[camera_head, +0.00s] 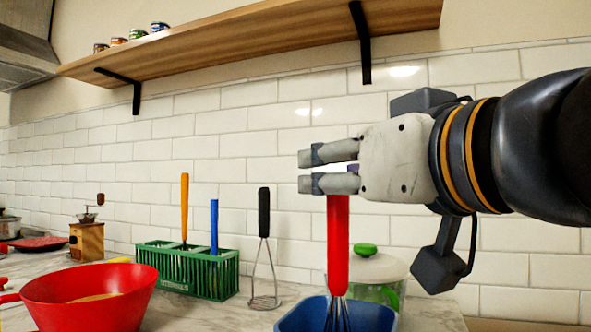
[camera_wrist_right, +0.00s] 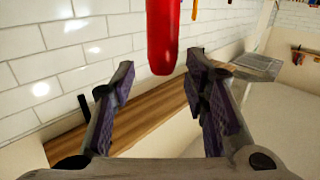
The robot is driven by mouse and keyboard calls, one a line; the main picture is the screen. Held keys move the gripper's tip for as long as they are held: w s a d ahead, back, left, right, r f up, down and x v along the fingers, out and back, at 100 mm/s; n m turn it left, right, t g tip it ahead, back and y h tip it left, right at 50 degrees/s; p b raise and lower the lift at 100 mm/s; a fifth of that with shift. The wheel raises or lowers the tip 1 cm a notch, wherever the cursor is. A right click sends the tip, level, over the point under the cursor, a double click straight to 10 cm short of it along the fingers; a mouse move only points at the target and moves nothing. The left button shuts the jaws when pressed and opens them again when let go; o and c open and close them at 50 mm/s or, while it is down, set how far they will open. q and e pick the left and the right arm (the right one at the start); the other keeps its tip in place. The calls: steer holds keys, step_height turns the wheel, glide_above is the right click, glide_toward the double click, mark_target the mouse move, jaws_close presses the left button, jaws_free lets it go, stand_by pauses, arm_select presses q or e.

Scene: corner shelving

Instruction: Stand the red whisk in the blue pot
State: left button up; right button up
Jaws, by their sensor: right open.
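The red whisk (camera_head: 338,245) stands upright, slightly tilted at most, with its wires (camera_head: 337,318) down inside the blue pot (camera_head: 295,320) at the bottom of the head view. The pot's lower part is cut off by the frame edge. My right gripper (camera_head: 308,171) is open, just above the top of the whisk's handle. In the right wrist view the rounded end of the red handle (camera_wrist_right: 162,35) lies near the open fingertips (camera_wrist_right: 158,78), with gaps on both sides. My left gripper is not in view.
A glass jar with a green knob (camera_head: 365,250) stands close behind the pot. To the left are a black-handled masher (camera_head: 264,215), a green basket (camera_head: 165,260) with utensils and a red bowl (camera_head: 90,295). A wooden shelf (camera_head: 260,35) hangs above.

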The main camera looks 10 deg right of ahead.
steer(key=s+d, duration=0.2)
steer(key=s, duration=0.9)
steer(key=shift+s+d, duration=0.15)
steer(key=shift+s, duration=0.25)
steer(key=shift+r, duration=0.15)
